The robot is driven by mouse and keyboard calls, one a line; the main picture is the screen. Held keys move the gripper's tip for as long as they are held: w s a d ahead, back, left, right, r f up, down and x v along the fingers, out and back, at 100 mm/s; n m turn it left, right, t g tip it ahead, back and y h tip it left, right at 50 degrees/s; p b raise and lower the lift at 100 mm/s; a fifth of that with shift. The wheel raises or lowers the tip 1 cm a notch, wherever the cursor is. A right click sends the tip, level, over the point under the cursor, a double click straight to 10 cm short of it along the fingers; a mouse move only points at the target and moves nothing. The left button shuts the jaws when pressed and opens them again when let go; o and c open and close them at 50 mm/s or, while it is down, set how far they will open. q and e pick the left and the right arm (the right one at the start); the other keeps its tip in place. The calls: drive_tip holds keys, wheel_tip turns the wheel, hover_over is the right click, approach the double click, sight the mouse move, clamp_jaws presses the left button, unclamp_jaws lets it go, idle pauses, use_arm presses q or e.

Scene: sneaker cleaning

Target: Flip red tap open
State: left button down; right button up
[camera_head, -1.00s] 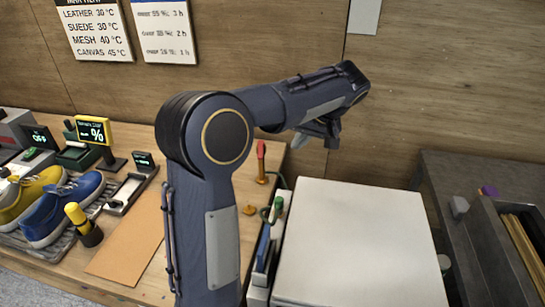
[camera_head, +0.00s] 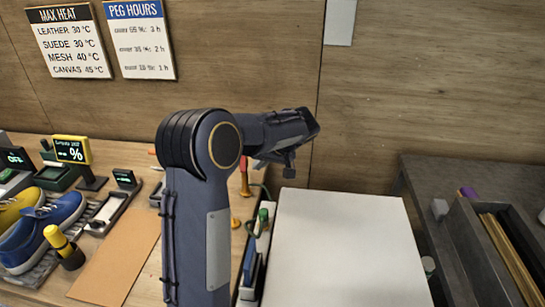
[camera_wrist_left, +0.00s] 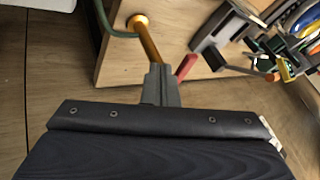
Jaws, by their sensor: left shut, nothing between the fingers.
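The red tap has a red lever (camera_head: 243,163) above a brass-coloured part (camera_head: 246,190), near the back edge of the wooden bench. In the left wrist view the brass pipe (camera_wrist_left: 149,43) stands just beyond my left gripper, and the red lever (camera_wrist_left: 187,64) sticks out to the right beside the fingertips. My left gripper (camera_head: 289,172) is to the right of the tap in the head view, shut and empty; its closed fingers also show in the left wrist view (camera_wrist_left: 160,76). Whether they touch the tap I cannot tell. My right gripper is out of view.
A white box-like top (camera_head: 343,245) stands right of the tap. A green hose (camera_wrist_left: 112,28) runs by it. Blue and yellow sneakers (camera_head: 45,232), a yellow-handled tool (camera_head: 60,243) and a brown mat (camera_head: 115,262) are at left. A dark bench (camera_head: 455,185) is at right.

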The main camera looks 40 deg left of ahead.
use_arm(q)
drive_tip(key=shift+s+a, duration=0.5)
drive_tip(key=s+b, duration=0.1)
drive_tip(key=a+m+t+b, duration=0.1)
drive_tip(key=b, duration=0.1)
drive_tip(key=shift+s+m, duration=0.3)
drive_tip(key=shift+s, duration=0.1)
